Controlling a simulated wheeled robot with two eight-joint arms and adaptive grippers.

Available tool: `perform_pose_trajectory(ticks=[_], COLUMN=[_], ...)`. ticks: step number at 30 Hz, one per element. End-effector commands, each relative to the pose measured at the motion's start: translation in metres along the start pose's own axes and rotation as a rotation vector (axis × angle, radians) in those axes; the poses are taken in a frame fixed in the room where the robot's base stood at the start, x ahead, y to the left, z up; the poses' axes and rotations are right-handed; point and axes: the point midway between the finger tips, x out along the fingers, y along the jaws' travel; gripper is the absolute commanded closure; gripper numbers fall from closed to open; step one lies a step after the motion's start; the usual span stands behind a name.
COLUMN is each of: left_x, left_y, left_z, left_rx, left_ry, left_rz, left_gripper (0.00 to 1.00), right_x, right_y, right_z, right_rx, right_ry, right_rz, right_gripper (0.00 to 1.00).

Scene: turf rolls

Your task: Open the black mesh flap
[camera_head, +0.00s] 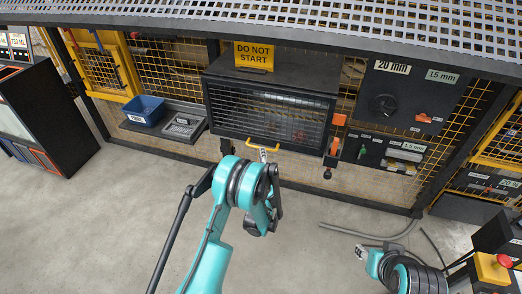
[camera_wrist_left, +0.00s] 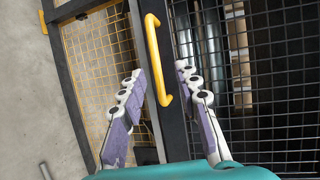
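The black mesh flap (camera_head: 265,115) closes the front of a dark box in the middle of the head view, and its mesh fills the right of the left wrist view (camera_wrist_left: 262,90). Its yellow handle (camera_head: 262,148) sits on the lower bar and shows large in the left wrist view (camera_wrist_left: 155,45). My left gripper (camera_head: 262,157) is mostly hidden behind my teal wrist in the head view. In the left wrist view its fingers (camera_wrist_left: 160,72) are open, one on each side of the handle and bar. I cannot tell if they touch. My right gripper (camera_head: 361,252) is low at the right, small and unclear.
A yellow DO NOT START sign (camera_head: 254,57) stands on the box. A blue bin (camera_head: 146,110) and a grey tray (camera_head: 184,126) sit left of it. Panels with a knob (camera_head: 382,105) and orange parts are at right. The floor in front is mostly clear.

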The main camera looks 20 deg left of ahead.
Motion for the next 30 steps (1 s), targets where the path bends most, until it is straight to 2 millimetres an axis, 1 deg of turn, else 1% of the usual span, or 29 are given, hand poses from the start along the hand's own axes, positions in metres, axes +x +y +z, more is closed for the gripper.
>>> perform_pose_trajectory(ticks=[1, 5, 12, 15, 18, 22, 28, 29, 30], left_x=[0.002, 0.011, 0.051, 0.065, 0.075, 0.08, 0.08, 0.08, 0.08], left_y=[0.006, 0.011, 0.011, 0.011, 0.01, 0.009, 0.008, 0.008, 0.008], left_z=[-0.002, -0.003, -0.002, -0.002, -0.003, -0.003, -0.003, -0.003, -0.003], left_rx=[0.013, 0.026, 0.025, 0.023, 0.023, 0.023, 0.023, 0.023, 0.023], left_ry=[0.003, 0.004, 0.004, 0.003, 0.004, 0.005, 0.005, 0.005, 0.005], left_rz=[-0.006, -0.013, -0.012, -0.011, -0.011, -0.011, -0.011, -0.011, -0.011], left_gripper=[0.68, 0.68, 0.68, 0.68, 0.68, 0.68, 0.68, 0.7, 0.81], right_x=[0.001, 0.004, 0.014, 0.018, 0.02, 0.02, 0.02, 0.02, 0.02], right_y=[0.0, 0.0, 0.0, 0.0, 0.0, 0.0, 0.0, 0.0, 0.0], right_z=[0.001, 0.003, 0.01, 0.013, 0.014, 0.014, 0.014, 0.014, 0.014], right_rx=[0.0, 0.0, 0.0, 0.0, 0.0, 0.0, 0.0, 0.0, 0.0], right_ry=[0.0, 0.0, 0.0, 0.0, 0.0, 0.0, 0.0, 0.0, 0.0], right_rz=[0.0, 0.0, 0.0, 0.0, 0.0, 0.0, 0.0, 0.0, 0.0], right_gripper=[0.6, 0.6, 0.6, 0.6, 0.6, 0.6, 0.6, 0.6, 0.6])
